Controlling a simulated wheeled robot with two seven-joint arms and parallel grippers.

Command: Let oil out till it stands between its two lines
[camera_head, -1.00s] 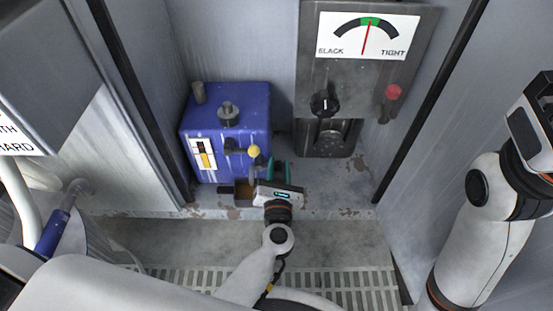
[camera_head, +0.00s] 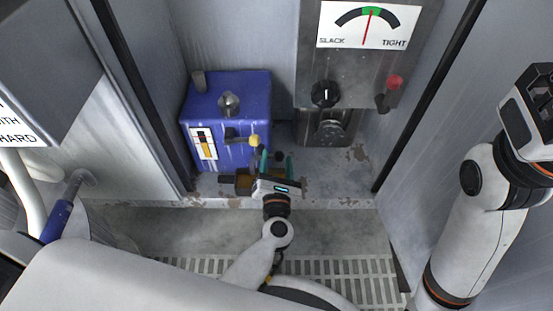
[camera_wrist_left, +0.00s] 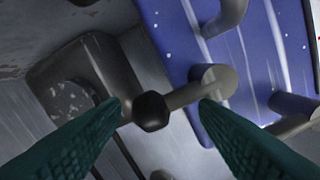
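The blue oil tank (camera_head: 245,97) stands against the back wall. Its white level gauge (camera_head: 203,143) has a yellow column and dark and red marks, too small to read exactly. A lever with a yellow knob (camera_head: 254,140) sticks out of its front. My left gripper (camera_head: 276,159) is open, just below and right of that knob. In the left wrist view its teal fingers (camera_wrist_left: 161,105) are apart, with a dark knob (camera_wrist_left: 152,112) on a grey bar seen between the tips; contact cannot be told.
A small dark tray (camera_head: 228,184) with brownish content sits below the tank, left of my left gripper. A grey tension panel (camera_head: 305,80) with a dial, a black knob (camera_head: 324,94) and a red-tipped handle (camera_head: 395,83) stands to the right. Walls close in both sides.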

